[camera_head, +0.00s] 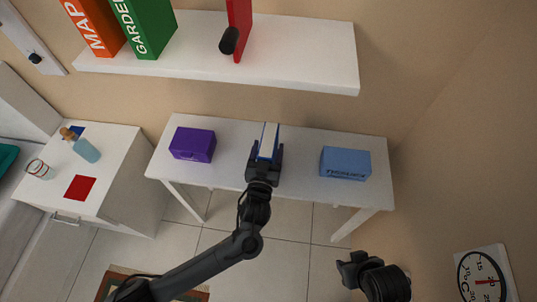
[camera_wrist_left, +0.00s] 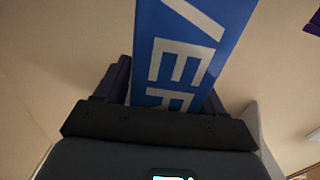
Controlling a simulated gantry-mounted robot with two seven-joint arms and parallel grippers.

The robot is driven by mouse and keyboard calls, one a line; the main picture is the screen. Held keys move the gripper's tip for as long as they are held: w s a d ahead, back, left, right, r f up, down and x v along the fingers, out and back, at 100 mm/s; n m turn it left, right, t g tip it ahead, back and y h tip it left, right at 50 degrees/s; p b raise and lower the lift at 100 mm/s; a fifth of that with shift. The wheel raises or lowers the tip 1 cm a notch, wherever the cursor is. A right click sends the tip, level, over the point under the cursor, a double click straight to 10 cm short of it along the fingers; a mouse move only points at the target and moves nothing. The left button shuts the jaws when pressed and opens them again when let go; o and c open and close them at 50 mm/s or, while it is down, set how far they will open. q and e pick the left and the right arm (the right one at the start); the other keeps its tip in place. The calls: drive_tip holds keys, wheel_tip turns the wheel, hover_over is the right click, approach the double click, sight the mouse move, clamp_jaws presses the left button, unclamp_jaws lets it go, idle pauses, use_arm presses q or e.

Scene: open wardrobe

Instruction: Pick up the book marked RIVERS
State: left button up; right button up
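The blue book (camera_head: 265,138) shows edge-on in the head view, upright over the white table, with a pale strip between blue edges. In the left wrist view the blue book (camera_wrist_left: 185,50) fills the middle, and large white letters reading part of RIVERS, about "VER", show on it. My left gripper (camera_head: 266,155) has a finger on each side of the book and appears shut on it; its fingers (camera_wrist_left: 165,95) flank the book in the wrist view. Whether the book's far end touches anything is unclear. My right gripper (camera_head: 350,265) is at the lower right, away from the table; its fingers are unclear.
A purple box (camera_head: 193,144) and a blue box (camera_head: 345,163) stand on the table (camera_head: 230,150) either side of the book. A wall shelf (camera_head: 300,48) above holds orange MAP (camera_head: 95,25), green GARDEN (camera_head: 143,25) and red (camera_head: 238,25) books. A cabinet (camera_head: 120,165) stands left.

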use_arm(q)
clamp_jaws()
drive_tip(key=shift+r, duration=0.1)
drive_tip(key=shift+r, duration=0.1)
idle(0.3)
